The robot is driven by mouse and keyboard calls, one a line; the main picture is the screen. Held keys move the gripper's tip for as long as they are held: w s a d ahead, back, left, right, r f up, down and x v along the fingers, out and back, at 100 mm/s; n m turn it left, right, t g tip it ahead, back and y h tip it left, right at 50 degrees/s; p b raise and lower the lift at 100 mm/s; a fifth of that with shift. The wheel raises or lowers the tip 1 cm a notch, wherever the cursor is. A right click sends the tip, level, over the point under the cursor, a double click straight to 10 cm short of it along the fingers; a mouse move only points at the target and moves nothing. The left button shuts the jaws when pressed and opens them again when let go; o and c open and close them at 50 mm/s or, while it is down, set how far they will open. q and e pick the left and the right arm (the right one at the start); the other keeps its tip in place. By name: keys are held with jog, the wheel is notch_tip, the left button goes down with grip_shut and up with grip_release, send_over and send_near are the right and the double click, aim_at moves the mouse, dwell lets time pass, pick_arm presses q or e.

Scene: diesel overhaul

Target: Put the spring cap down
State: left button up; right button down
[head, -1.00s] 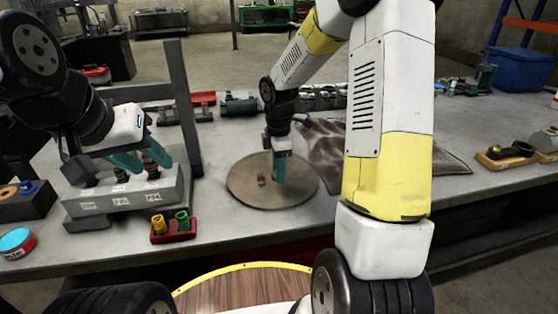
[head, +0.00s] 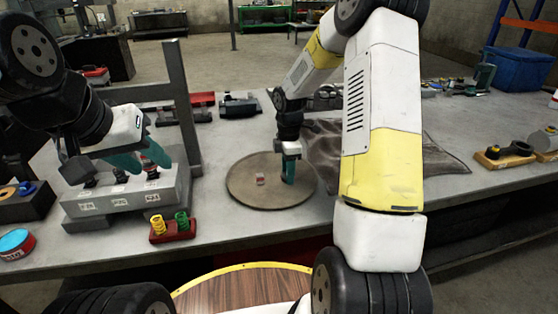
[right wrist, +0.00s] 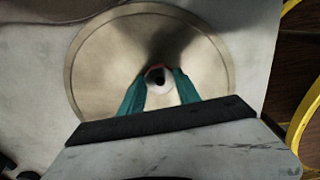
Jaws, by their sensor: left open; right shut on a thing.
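My right gripper (head: 288,178) points down over the round tan disc (head: 240,197) on the bench.
A red holder (head: 172,235) carries a yellow and a green spring. A grey upright post (head: 183,110) stands behind the block. A brown cloth (head: 440,158) lies right of the disc.

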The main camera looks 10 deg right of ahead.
jog(key=c, duration=0.9)
grip_release()
jog(key=shift+f, duration=0.1)
jog(key=shift+o, duration=0.2)
jog(key=s+r+m+t, duration=0.1)
jog(key=s+r+m, duration=0.15)
jog(key=r, duration=0.75)
jog(key=s+r+m+t, duration=0.15)
jog(key=s+r, duration=0.25)
jog(key=r, duration=0.6)
jog(key=s+a+r+m+t+y, duration=0.1)
jog(key=s+r+m+t, duration=0.1)
jog(key=s+m, duration=0.5)
jog(key=s+a+r+m+t+y, duration=0.1)
jog(key=s+r+m, duration=0.2)
jog(key=s+m, duration=0.3)
jog(key=s, duration=0.4)
jog(key=shift+s+a+m+t, duration=0.2)
jog(key=shift+s+m+t, duration=0.15)
jog(key=shift+s+m, duration=0.05)
jog(key=shift+r, duration=0.1)
